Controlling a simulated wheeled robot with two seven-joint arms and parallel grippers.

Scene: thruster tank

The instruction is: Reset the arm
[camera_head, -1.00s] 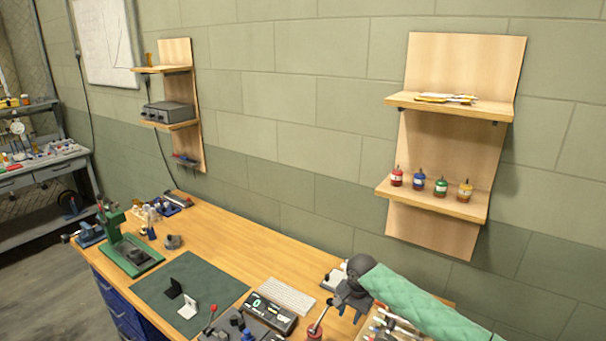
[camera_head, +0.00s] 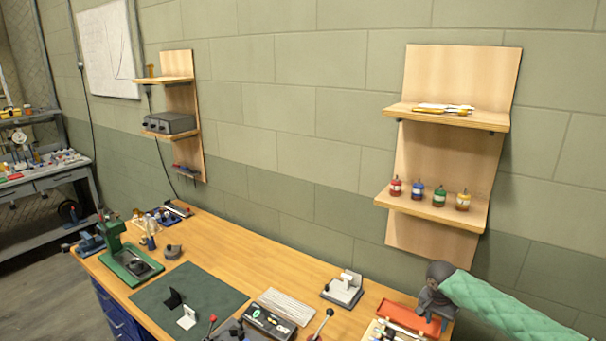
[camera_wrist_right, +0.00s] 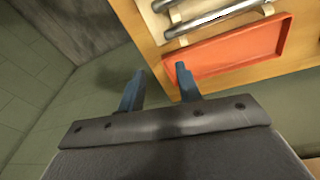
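My right arm, in a green quilted sleeve, comes in from the right in the head view. Its dark grey gripper (camera_head: 432,312) is over the right end of the orange tray (camera_head: 398,315) at the bench's back right. In the right wrist view, the two blue fingers of this gripper (camera_wrist_right: 160,72) are apart with nothing between them. The orange tray (camera_wrist_right: 235,48) lies beyond the fingertips to the right there, and looks empty. My left gripper is in neither view.
The wooden bench (camera_head: 250,245) holds a green press (camera_head: 125,262), a green mat (camera_head: 205,290), a meter box (camera_head: 268,322) and a grey-white stand (camera_head: 343,288). A wall shelf (camera_head: 430,208) with several small bottles is above the arm. The bench's back middle is clear.

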